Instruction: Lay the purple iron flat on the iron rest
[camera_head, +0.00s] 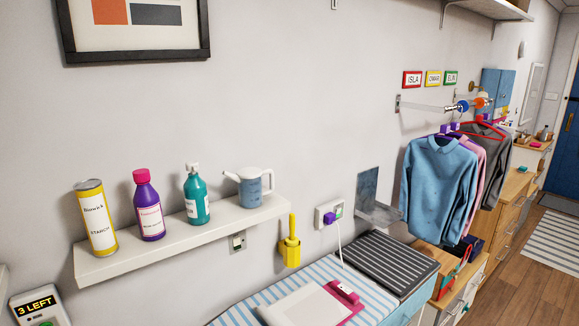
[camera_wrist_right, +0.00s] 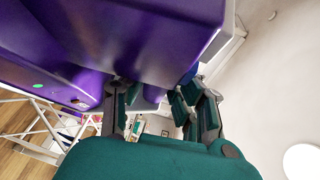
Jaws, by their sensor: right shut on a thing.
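The purple iron (camera_wrist_right: 130,35) fills the upper left of the right wrist view, very close to the camera. My right gripper (camera_wrist_right: 158,100) is shut on it, with its dark fingers at either side of a purple part. The iron's sole and most of its outline are cut off or hidden. A dark ribbed pad (camera_head: 390,262), which looks like the iron rest, lies bare on the worktop at lower right in the head view. The iron and both grippers are out of the head view.
A striped ironing surface (camera_head: 252,309) with a folded pale cloth (camera_head: 306,306) and a magenta item (camera_head: 346,292) lies left of the pad. A wall socket (camera_head: 329,214) with a purple plug and white cord is behind. Hanging clothes (camera_head: 437,188) are close at right. A shelf (camera_head: 185,238) holds bottles.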

